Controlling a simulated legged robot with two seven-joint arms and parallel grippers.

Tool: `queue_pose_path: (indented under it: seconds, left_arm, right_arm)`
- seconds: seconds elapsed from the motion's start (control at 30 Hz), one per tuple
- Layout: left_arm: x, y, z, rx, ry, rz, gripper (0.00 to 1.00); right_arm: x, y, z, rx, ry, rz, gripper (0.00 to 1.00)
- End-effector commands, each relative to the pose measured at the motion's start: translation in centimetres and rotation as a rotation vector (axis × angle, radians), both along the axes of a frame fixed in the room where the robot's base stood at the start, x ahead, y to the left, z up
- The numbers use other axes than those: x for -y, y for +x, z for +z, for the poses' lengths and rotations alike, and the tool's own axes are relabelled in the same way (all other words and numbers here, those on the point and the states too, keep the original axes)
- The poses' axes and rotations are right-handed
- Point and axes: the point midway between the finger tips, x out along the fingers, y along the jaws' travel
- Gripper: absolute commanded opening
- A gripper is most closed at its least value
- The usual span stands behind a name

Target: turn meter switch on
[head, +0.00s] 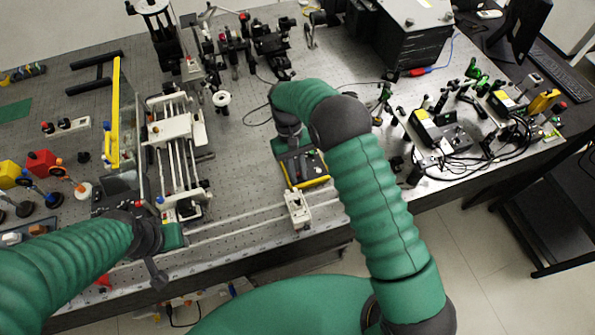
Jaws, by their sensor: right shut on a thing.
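A dark meter box with yellow edges (304,169) lies on the perforated bench at its front middle. My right gripper (285,141) comes down at the meter's back left edge, pointing at the bench. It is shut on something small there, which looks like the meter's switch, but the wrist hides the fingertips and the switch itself. My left gripper (158,276) is low at the bench's front left edge, apart from the meter. Its fingers are too small and dark to tell open from shut.
A white block (298,209) sits in front of the meter. A rail assembly (176,150) and a yellow-framed panel (115,115) stand to the left. Other yellow-and-black boxes with cables (440,135) are at the right. Bare bench lies left of the meter.

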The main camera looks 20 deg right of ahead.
Motion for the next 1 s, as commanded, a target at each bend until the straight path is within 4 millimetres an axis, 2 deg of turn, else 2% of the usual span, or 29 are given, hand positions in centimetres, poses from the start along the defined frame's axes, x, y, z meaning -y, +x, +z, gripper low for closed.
queue_pose_path:
  seconds: [0.4,0.9,0.93,1.0]
  left_arm:
    - [-0.01,0.00,0.09,0.000,0.000,0.000,0.36]
    - [-0.01,0.00,0.09,0.000,0.000,0.000,0.36]
    - [-0.01,0.00,0.09,0.000,0.000,0.000,0.36]
    - [-0.01,0.00,0.09,0.000,0.000,0.000,0.36]
  right_arm:
    - [0.14,0.03,0.10,0.001,0.000,-0.173,0.00]
    - [0.13,0.03,0.09,0.001,0.000,-0.188,0.00]
    - [0.13,0.03,0.09,0.001,0.000,-0.188,0.19]
    - [0.13,0.03,0.08,0.001,0.000,-0.188,0.28]
